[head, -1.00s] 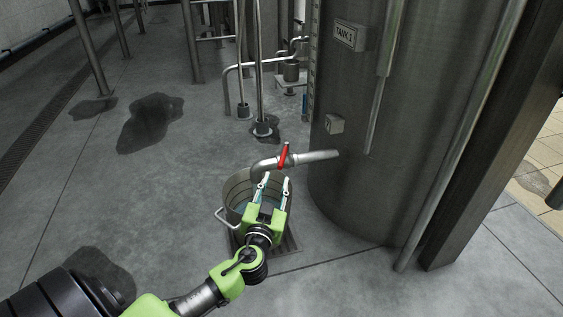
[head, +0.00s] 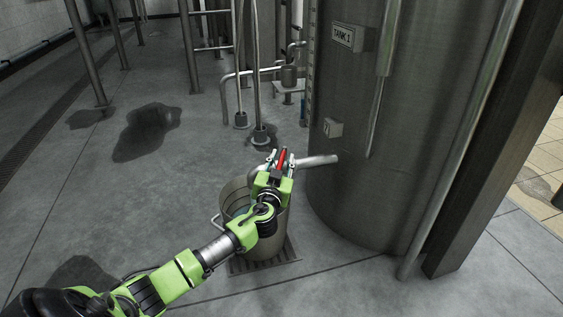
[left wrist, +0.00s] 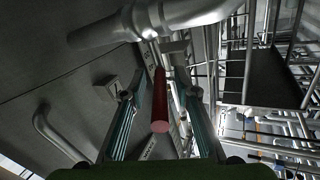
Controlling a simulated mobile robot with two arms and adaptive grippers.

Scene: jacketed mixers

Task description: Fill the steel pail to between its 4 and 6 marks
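The steel pail (head: 232,200) stands upright on a floor grate beside the tank, partly hidden by my left arm; I cannot read its marks or liquid level. A steel outlet pipe (head: 322,160) comes from the tank above the pail, with a red valve lever (head: 282,156) on it. My left gripper (head: 280,164) is at the lever. In the left wrist view the red lever (left wrist: 160,105) lies between my two open fingers, with gaps visible on both sides. The outlet pipe (left wrist: 185,12) crosses above. My right gripper is not in view.
The tall tank labelled TANK 1 (head: 400,130) stands to the right. The floor grate (head: 278,262) lies under the pail. Thin upright pipes (head: 258,80) stand behind. Dark wet patches (head: 147,130) mark the otherwise open floor at left.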

